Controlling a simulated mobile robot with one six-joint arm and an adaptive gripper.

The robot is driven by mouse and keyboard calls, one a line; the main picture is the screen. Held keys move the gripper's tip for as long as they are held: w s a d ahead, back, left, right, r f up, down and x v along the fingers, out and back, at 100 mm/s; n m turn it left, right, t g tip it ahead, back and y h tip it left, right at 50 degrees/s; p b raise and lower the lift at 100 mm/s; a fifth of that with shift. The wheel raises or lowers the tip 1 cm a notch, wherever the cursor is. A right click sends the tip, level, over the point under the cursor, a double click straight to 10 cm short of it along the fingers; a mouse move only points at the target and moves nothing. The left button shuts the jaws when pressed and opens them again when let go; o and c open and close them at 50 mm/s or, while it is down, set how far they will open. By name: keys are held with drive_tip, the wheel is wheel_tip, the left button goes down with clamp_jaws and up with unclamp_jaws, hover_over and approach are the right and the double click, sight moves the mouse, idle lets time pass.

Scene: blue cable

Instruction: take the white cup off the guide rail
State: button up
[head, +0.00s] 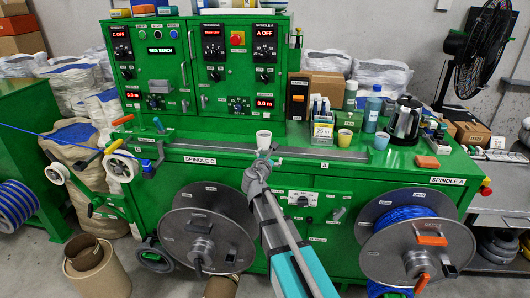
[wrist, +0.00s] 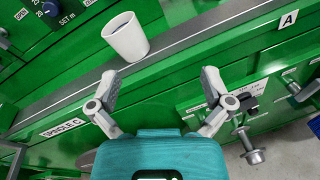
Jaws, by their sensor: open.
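The white cup (head: 263,139) stands upright on the grey guide rail (head: 215,146) that runs along the front of the green machine. In the wrist view the white cup (wrist: 126,37) is at the upper left, on the guide rail (wrist: 185,43), just beyond my left fingertip. My gripper (wrist: 158,84) is open and empty, its two fingers spread over the green machine front. In the head view my gripper (head: 262,158) reaches up to just below the cup and covers a little of the rail. I see a gap between the fingers and the cup in the wrist view.
The control cabinet (head: 200,70) rises behind the rail. Cable spools (head: 207,238) hang below.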

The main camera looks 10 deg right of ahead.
sight(263, 139)
drive_tip(key=w+a+n, duration=0.1)
drive_tip(key=n, duration=0.1)
drive_tip(key=a+n+t+y+b, duration=0.1)
drive_tip(key=n, duration=0.1)
drive_tip(key=w+a+n+t, duration=0.1)
drive_tip(key=a+n, duration=0.1)
drive_tip(key=shift+w+f+y, duration=0.1)
drive_tip(key=shift+w+y, duration=0.25)
drive_tip(key=shift+y, duration=0.05)
drive_tip(key=shift+w+d, duration=0.1)
drive_tip(key=shift+x, duration=4.2)
drive_tip(key=shift+b+x, duration=0.3)
drive_tip(key=shift+x, duration=2.3)
